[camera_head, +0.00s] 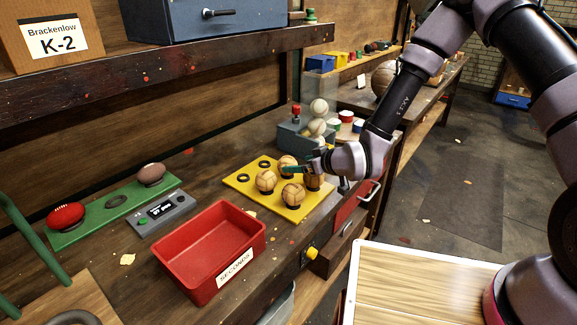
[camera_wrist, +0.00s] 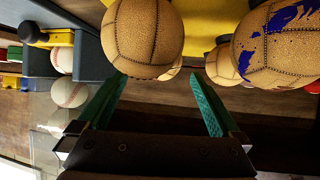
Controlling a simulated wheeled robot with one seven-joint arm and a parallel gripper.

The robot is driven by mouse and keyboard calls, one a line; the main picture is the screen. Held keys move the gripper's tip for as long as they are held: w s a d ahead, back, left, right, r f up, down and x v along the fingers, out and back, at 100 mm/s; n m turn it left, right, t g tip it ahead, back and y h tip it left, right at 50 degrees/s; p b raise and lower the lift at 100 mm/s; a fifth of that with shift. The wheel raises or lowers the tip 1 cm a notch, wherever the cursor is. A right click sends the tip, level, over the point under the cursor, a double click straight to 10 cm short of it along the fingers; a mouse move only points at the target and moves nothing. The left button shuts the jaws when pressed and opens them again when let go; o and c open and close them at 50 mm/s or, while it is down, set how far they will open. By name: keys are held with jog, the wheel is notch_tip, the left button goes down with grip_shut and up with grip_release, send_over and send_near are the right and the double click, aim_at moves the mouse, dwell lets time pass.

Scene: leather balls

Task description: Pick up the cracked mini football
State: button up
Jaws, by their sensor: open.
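Several tan stitched mini footballs sit on a yellow board (camera_head: 240,184) with dark ring seats, among them a left ball (camera_head: 265,181) and a front ball (camera_head: 293,194). My gripper (camera_head: 304,165) is open and empty, low over the board's back right part. In the wrist view, one plain tan ball (camera_wrist: 143,36) lies just beyond the open green fingers (camera_wrist: 155,88), slightly left of centre. A ball with blue paint marks (camera_wrist: 283,48) is at the right. More balls are partly hidden behind these two. I cannot tell which ball is cracked.
A red bin (camera_head: 205,285) labelled SECONDS stands in front of the board. A green strip (camera_head: 90,220) with a red and a brown oval ball, and a grey display box (camera_head: 160,212), are at left. A grey rack (camera_head: 290,138) with white balls stands behind the board.

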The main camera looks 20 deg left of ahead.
aim_at(293, 163)
jog(key=x, duration=0.5)
jog(key=shift+a, duration=0.2)
jog(key=shift+c, duration=0.3)
jog(key=c, duration=1.3)
jog(key=shift+o, duration=0.2)
jog(key=shift+r, duration=0.15)
